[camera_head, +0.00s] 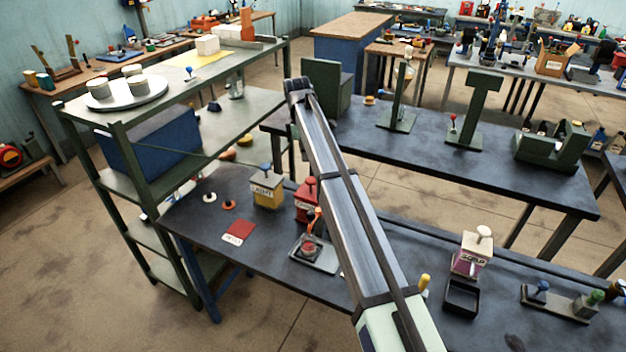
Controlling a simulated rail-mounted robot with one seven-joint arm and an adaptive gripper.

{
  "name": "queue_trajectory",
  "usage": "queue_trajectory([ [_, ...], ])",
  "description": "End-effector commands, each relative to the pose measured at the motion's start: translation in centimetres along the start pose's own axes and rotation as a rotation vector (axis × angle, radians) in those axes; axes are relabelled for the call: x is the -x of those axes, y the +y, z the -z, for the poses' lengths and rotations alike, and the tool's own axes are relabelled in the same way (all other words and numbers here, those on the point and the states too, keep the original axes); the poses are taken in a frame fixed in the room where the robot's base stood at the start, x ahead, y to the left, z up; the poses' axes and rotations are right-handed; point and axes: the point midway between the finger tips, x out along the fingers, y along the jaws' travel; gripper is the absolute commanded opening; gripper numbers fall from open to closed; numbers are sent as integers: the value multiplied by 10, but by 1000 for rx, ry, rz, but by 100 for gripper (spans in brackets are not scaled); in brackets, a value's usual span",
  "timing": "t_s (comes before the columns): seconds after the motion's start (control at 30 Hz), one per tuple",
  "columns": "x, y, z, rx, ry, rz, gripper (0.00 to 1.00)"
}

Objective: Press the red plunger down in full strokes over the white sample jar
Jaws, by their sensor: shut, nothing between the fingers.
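The red pump can (305,208) stands on the near dark bench, left of centre. Its red plunger (310,183) sits raised on top, partly behind my arm. An orange-red spout (316,217) reaches down from it toward a small dish with dark red contents (309,247). The dish sits on a grey tray (326,262); I cannot tell if it is the white sample jar. My arm crosses the middle of the view and covers the can's right side. I cannot make out my gripper or its fingers.
A yellow can with a blue plunger (267,188) stands left of the red can. A red card (238,232) lies in front. A purple and white pump can (472,254) and a black tray (462,297) stand at the right. A green shelf (145,190) rises at the left.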

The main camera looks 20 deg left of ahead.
Motion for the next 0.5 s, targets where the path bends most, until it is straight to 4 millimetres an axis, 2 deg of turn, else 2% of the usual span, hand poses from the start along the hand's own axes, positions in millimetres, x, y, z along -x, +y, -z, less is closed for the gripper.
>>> queue_trajectory([
  [0.5, -5, 0, 0, 4, -1, 0, 0],
])
